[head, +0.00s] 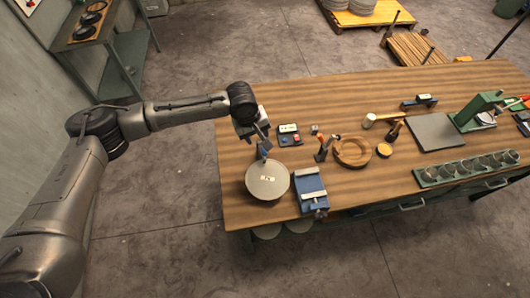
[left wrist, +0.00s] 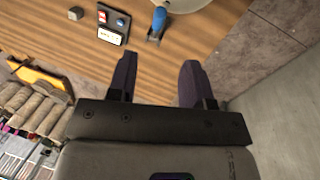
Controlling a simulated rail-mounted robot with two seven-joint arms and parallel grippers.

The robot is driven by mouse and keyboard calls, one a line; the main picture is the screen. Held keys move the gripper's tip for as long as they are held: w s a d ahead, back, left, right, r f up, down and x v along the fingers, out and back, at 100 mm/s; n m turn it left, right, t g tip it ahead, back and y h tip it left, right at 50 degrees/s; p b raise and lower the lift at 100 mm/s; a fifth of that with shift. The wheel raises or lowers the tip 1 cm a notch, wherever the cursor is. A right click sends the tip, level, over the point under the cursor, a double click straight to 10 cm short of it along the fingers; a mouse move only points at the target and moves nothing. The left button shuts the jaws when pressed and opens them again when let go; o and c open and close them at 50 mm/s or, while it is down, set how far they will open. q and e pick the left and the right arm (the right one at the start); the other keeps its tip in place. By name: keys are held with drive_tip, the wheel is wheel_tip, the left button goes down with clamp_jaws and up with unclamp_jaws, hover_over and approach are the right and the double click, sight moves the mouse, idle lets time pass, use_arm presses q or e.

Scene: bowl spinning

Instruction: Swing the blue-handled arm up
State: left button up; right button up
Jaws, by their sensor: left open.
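The blue-handled arm (head: 264,149) is at the back edge of a round grey disc (head: 268,188) on the left end of the workbench. In the left wrist view its blue handle (left wrist: 158,19) stands up from a dark base beside the disc's rim (left wrist: 190,4). My left gripper (head: 262,136) is close to the handle in the head view and partly covers that area. In the left wrist view the open fingers of my left gripper (left wrist: 157,72) are empty, with the handle beyond the gap between them. My right gripper is out of view.
A control box (head: 290,135) with a red button sits right of the gripper, near a small grey cube (head: 314,129). A blue vise-like tool (head: 311,188) lies right of the disc. The bench's left edge is close.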

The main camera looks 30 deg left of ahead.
sight(264, 152)
use_arm(q)
drive_tip(key=p+x, duration=0.1)
drive_tip(key=x, duration=1.2)
drive_tip(key=shift+f, duration=0.35)
drive_tip(key=shift+c, duration=0.4)
clamp_jaws()
